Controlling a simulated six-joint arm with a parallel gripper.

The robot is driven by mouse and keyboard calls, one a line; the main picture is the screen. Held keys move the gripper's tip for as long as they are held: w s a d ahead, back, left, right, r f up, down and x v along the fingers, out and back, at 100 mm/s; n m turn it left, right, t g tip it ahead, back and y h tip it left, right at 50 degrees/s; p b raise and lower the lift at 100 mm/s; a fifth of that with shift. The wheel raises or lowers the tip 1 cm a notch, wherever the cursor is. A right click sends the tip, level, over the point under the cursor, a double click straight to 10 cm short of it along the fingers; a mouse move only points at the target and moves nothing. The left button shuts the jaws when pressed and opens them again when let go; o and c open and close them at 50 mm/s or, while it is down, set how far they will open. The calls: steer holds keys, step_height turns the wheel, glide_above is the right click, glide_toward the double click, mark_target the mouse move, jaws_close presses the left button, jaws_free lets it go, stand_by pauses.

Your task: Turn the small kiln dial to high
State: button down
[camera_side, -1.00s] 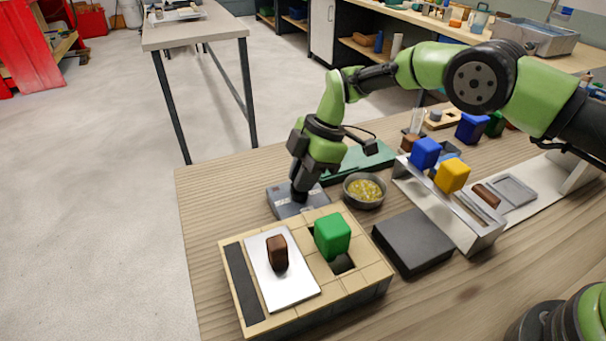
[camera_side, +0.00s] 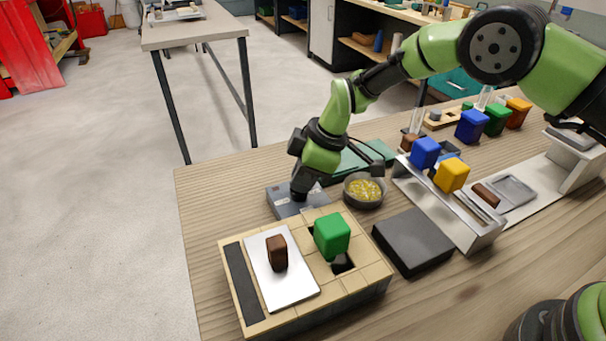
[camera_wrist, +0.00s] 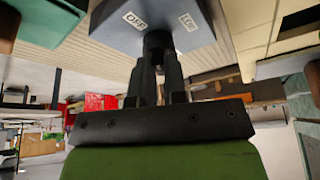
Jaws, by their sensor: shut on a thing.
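The kiln dial's grey-blue control box (camera_side: 283,206) lies on the wooden table behind the brick kiln (camera_side: 364,283). My gripper (camera_side: 298,196) points down onto the top of this box and covers the dial in the side view. In the wrist view the box (camera_wrist: 178,40) is at the top, with white labels, one reading OFF (camera_wrist: 135,20) and another (camera_wrist: 187,21) hard to read. There my gripper (camera_wrist: 158,52) is shut on the small dark dial (camera_wrist: 158,39). The fingers hide most of the dial, so I cannot tell where its pointer stands.
A bowl of yellow bits (camera_side: 363,191) stands close right of my gripper. On the kiln are a white plate (camera_side: 290,290) with a brown block (camera_side: 277,253), and a green block (camera_side: 332,235). A dark slab (camera_side: 413,241) and a metal rack (camera_side: 470,235) stand further right.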

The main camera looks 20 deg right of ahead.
steer(key=m, duration=0.2)
steer(key=m+t+h, duration=0.1)
steer(key=m, duration=0.1)
steer(key=shift+s+a+f, duration=0.1)
steer(key=shift+s+a, duration=0.05)
steer(key=shift+s, duration=0.05)
steer(key=shift+m+t+h, duration=0.5)
steer(key=shift+m, duration=1)
steer(key=c, duration=1.2)
jaws_free()
steer(key=shift+o, duration=0.2)
steer(key=v, duration=1)
steer(key=shift+o, duration=0.2)
steer(key=shift+a, duration=0.15)
